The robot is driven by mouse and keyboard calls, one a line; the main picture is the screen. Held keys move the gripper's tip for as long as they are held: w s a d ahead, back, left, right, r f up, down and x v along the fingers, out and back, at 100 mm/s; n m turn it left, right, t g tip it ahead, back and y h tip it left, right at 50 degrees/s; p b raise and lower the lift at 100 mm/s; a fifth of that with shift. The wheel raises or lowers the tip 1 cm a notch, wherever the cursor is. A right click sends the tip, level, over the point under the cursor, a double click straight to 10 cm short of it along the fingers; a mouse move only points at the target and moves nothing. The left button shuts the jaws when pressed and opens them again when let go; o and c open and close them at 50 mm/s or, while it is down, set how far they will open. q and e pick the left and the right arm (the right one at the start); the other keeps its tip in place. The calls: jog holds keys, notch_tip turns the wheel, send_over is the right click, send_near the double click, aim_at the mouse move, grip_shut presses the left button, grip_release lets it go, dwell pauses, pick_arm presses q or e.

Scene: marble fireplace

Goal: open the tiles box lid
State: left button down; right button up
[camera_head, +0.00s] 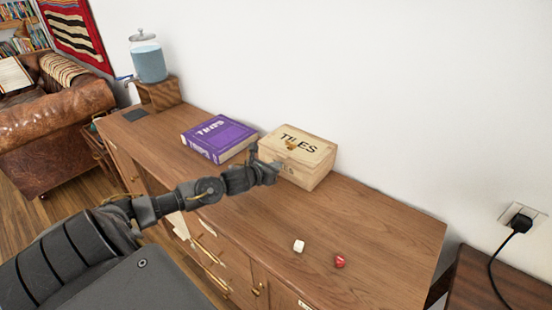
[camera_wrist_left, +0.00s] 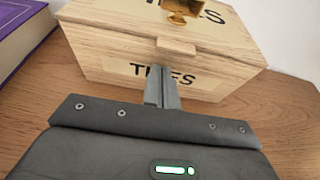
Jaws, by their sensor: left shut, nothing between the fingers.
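The tiles box (camera_head: 307,172) is a pale wooden box with "TILES" on its top and front, standing on the wooden sideboard against the wall. My right gripper is not in view.
A purple book (camera_head: 218,136) lies left of the box. A glass drink dispenser (camera_head: 148,60) stands on a wooden stand farther left.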

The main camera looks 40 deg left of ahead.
pick_arm(q)
jog(key=shift+s+r+p, duration=0.2)
jog(key=shift+r+p, duration=0.15)
jog(key=shift+r, duration=0.7)
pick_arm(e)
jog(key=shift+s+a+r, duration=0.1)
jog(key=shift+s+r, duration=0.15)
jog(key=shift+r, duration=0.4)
pick_arm(q)
jog(key=shift+w, duration=0.1)
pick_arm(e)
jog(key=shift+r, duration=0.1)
